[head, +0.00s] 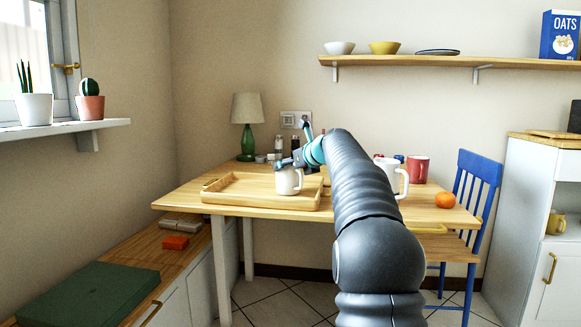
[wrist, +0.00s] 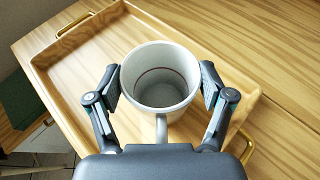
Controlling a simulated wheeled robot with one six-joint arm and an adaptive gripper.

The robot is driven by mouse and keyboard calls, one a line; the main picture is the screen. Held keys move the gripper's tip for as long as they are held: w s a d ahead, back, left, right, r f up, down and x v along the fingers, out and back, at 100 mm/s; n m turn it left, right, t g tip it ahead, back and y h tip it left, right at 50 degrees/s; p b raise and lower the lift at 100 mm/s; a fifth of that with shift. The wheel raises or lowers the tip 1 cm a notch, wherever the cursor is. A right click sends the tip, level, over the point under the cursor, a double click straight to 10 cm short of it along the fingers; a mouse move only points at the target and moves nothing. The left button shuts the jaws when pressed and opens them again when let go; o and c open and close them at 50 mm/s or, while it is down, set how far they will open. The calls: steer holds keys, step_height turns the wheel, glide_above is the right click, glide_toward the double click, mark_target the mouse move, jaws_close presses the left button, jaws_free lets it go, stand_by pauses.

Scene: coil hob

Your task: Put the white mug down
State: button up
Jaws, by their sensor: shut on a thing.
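The white mug (head: 289,183) is upright at the right part of the wooden tray (head: 228,197) on the table. My gripper (wrist: 160,82) is shut on the mug, with one finger on each side of its body near the rim. In the wrist view the mug (wrist: 160,105) is empty, with a thin dark ring inside and its handle toward my palm. The tray's floor and rim show around it in that view. I cannot tell whether the mug's base touches the tray or hangs slightly above it.
Right of my arm on the table stand a larger white cup (head: 401,178), a red mug (head: 418,170) and an orange (head: 445,200). A green lamp (head: 248,140) and small jars stand behind the tray. The tray's left part is clear.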

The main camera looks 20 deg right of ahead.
steer(key=o, duration=1.7)
steer(key=shift+f, duration=0.1)
steer(key=shift+r, duration=0.2)
steer(key=v, duration=1.2)
steer(key=shift+p, duration=0.35)
